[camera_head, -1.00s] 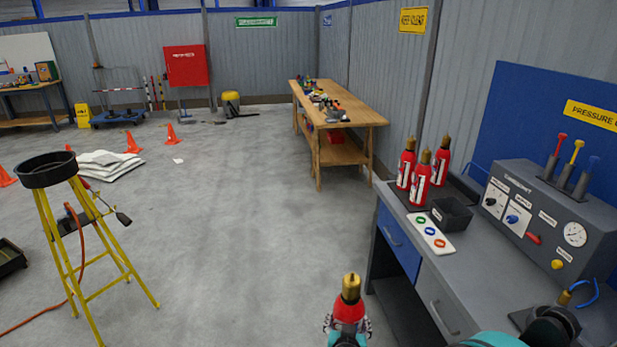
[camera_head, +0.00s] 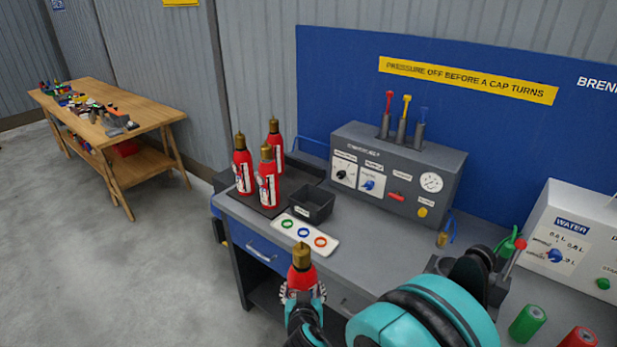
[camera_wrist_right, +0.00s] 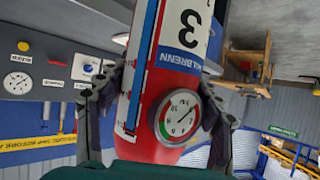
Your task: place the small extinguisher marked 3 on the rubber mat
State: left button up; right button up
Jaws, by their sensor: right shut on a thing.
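The dark rubber mat (camera_head: 300,171) lies on the left end of the bench. Three similar red extinguishers stand on it: left (camera_head: 243,168), front (camera_head: 268,180) and back (camera_head: 276,143). Their numbers are not readable. My left gripper is not in view.
On the grey workbench (camera_head: 350,235), a black open bin (camera_head: 312,207) and a white card with coloured rings (camera_head: 304,235) sit beside the mat. A grey control console (camera_head: 395,170) stands behind. A wooden table (camera_head: 145,115) is at far left; the floor between is clear.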

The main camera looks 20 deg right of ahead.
aim_at(291, 188)
jog(key=i+j+z, duration=0.7)
jog(key=j, duration=0.2)
jog(key=j+z, duration=0.2)
jog(key=j, duration=0.15)
jog(key=i+j+z, duration=0.25)
jog(key=j, duration=0.15)
jog(key=k, duration=0.05)
